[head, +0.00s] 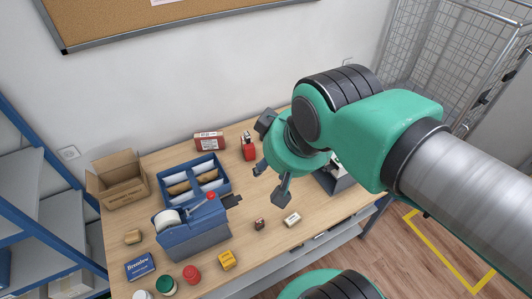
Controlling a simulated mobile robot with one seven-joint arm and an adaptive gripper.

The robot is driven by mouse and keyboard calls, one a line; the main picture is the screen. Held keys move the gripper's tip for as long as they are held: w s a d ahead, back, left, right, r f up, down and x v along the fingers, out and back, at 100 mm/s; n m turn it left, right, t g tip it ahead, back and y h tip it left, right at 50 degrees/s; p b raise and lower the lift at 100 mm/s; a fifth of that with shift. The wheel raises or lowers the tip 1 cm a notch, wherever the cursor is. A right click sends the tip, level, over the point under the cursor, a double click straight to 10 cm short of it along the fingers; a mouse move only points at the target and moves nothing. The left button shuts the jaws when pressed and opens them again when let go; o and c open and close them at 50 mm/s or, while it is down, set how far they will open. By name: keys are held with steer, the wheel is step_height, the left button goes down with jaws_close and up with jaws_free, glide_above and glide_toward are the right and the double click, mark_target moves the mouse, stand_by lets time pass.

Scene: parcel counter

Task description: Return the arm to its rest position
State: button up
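My green and grey arm reaches in from the right over the wooden counter (268,217). My gripper (270,184) hangs above the counter, with its two dark fingers spread apart and nothing visible between them. It is right of the blue tray and above the small items on the bare wood. Part of the counter's right side is hidden behind my arm.
An open cardboard box (122,188), a blue divided tray (217,170) and a blue tape dispenser (195,240) stand on the left. A red bottle (248,150) is at the back. Blue shelving (40,212) stands left, a wire cage (425,45) right.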

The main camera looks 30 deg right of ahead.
steer(key=shift+f, duration=0.1)
step_height(320, 180, down, 17)
steer(key=b, duration=1.7)
